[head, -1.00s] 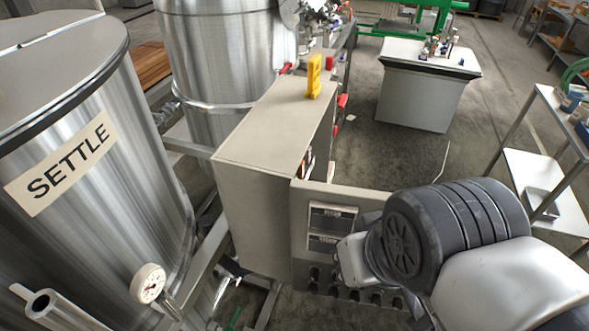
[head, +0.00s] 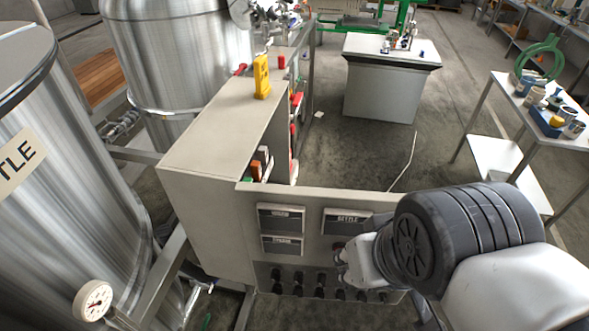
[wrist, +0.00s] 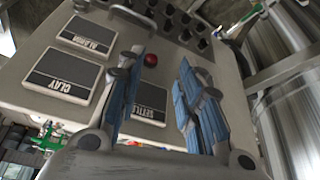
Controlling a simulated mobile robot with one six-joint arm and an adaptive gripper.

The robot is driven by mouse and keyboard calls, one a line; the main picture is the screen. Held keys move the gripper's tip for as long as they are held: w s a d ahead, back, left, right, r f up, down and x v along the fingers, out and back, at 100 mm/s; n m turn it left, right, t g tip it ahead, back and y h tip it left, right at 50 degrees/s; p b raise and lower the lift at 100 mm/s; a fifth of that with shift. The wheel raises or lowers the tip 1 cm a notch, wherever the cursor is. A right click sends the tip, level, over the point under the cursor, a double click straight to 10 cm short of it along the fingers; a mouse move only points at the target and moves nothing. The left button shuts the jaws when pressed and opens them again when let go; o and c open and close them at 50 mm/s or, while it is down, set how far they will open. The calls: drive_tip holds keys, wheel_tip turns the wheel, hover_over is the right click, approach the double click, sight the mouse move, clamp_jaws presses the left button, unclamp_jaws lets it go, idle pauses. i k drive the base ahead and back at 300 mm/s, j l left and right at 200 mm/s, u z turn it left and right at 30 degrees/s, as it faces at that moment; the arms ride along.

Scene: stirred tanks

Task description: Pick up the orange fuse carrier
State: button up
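A small orange piece (head: 256,171), likely the orange fuse carrier, shows inside the open grey cabinet (head: 207,190), just behind the top edge of its panel door. A dark piece with a pale part and a green piece sit close by it. Its lower part is hidden by the door. My gripper (wrist: 158,62) is open in the wrist view, its blue-padded fingers apart with nothing held between them. It faces the labelled side of the panel door (wrist: 62,105). In the head view my wrist hides most of the gripper, at the door's right end, right of the orange piece.
The door (head: 310,235) bears dark label plates, a red button (wrist: 150,60) and a row of black knobs. A yellow device (head: 262,77) stands on the cabinet top. Steel tanks (head: 165,60) are at left.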

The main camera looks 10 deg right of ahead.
sight(255, 166)
drive_tip(key=l+z, duration=0.5)
drive_tip(key=i+l+z, duration=0.15)
drive_tip(key=l+z, duration=0.35)
drive_tip(key=i+l+u, duration=0.15)
drive_tip(key=u, duration=0.3)
drive_tip(key=i+l+u, duration=0.25)
drive_tip(key=u, duration=0.25)
drive_tip(key=i+l+u, duration=0.15)
drive_tip(key=l+u, duration=0.15)
drive_tip(key=u, duration=0.15)
drive_tip(key=i+l+u, duration=0.25)
drive_tip(key=k+j, duration=0.05)
drive_tip(key=k, duration=0.05)
